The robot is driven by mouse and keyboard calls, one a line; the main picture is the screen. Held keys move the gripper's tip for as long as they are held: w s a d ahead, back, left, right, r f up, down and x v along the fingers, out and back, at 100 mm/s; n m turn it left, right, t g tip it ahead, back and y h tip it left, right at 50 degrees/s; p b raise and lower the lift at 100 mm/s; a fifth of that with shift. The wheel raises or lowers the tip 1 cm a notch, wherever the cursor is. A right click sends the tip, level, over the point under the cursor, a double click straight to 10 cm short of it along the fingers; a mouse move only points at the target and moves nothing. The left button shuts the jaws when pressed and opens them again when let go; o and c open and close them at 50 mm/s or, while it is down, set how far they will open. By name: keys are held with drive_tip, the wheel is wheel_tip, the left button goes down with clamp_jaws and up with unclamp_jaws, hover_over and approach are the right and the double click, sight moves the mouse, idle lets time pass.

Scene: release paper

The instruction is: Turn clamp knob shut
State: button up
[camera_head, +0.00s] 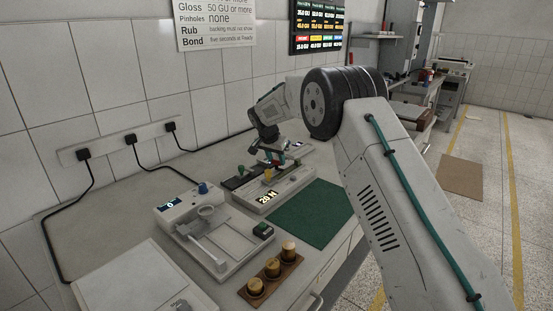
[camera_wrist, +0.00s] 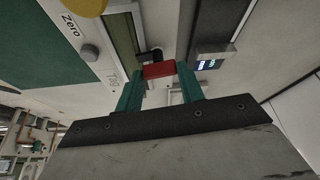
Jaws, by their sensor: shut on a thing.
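The clamp knob appears to be the small red block (camera_wrist: 158,70) in the wrist view, in front of a short black part on a grey rail. My gripper (camera_wrist: 160,82) has its two teal fingers on either side of the red block and is shut on it. In the head view my gripper (camera_head: 272,157) reaches down at the far end of the bench tester (camera_head: 285,187), which has a "N" display. A small red patch (camera_head: 281,159) shows there, but the fingers and arm hide most of the knob. How far it is turned cannot be told.
A green mat (camera_head: 312,213) lies in front of the tester. A balance-like device (camera_head: 215,243) with a blue knob stands nearer, beside a wooden block with brass weights (camera_head: 273,268). The wrist view shows a "Zero" button (camera_wrist: 90,52) and a lit display (camera_wrist: 208,64).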

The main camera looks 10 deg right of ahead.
drive_tip(key=shift+w+a+m+g, duration=0.1)
drive_tip(key=shift+m+g, duration=0.2)
drive_tip(key=shift+m, duration=0.7)
drive_tip(key=shift+h, duration=0.3)
drive_tip(key=o, duration=1)
drive_tip(key=shift+r, duration=0.1)
drive_tip(key=v, duration=0.7)
drive_tip(key=shift+r, duration=0.3)
drive_tip(key=shift+r, duration=0.1)
